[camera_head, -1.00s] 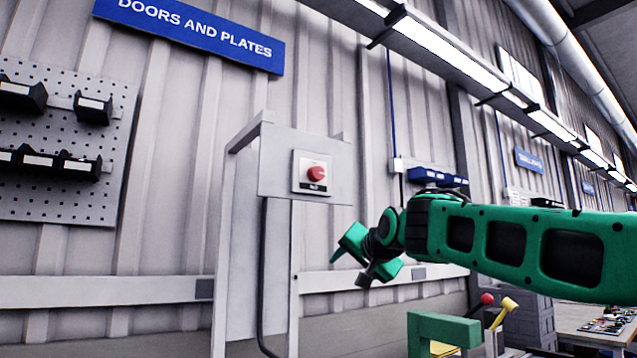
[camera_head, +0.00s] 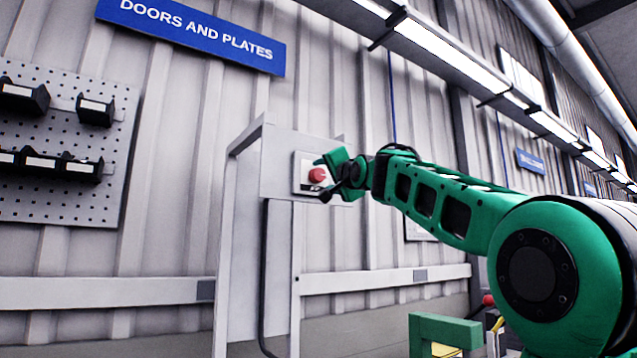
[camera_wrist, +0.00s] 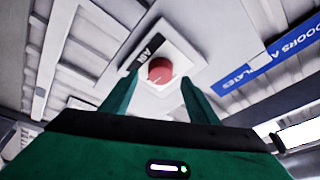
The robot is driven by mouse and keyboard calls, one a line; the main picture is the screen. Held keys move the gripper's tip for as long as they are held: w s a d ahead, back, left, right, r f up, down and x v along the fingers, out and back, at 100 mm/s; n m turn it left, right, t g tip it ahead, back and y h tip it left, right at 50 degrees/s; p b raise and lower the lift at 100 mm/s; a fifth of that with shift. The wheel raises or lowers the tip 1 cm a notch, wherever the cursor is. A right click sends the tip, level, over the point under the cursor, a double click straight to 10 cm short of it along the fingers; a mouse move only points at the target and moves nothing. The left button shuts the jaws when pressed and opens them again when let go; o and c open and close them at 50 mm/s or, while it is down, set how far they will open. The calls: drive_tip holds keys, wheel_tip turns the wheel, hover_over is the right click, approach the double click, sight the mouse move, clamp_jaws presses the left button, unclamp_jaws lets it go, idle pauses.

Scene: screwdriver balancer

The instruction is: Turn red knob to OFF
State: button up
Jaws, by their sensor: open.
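The red knob (camera_head: 317,175) sits on a white square plate (camera_head: 301,183) on a grey panel in the head view. In the wrist view the red knob (camera_wrist: 160,70) shows between and beyond the fingertips, on its white plate (camera_wrist: 178,46) with a dark label. My gripper (camera_head: 328,175) is at the panel, just right of the knob in the head view, and covers part of the plate. In the wrist view my gripper (camera_wrist: 157,85) is open, with one green finger to each side of the knob. I cannot tell whether the fingers touch it. The knob's setting is not readable.
The grey panel (camera_head: 276,165) stands on a frame before a corrugated wall. A pegboard (camera_head: 60,200) with black bins is on the left. A blue sign (camera_head: 190,35) hangs above. A green block-like stand (camera_head: 440,328) is low, below my arm.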

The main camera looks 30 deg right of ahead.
sight(320, 176)
drive_tip(key=shift+x, duration=1.9)
drive_tip(key=shift+d, duration=0.1)
drive_tip(key=c, duration=1)
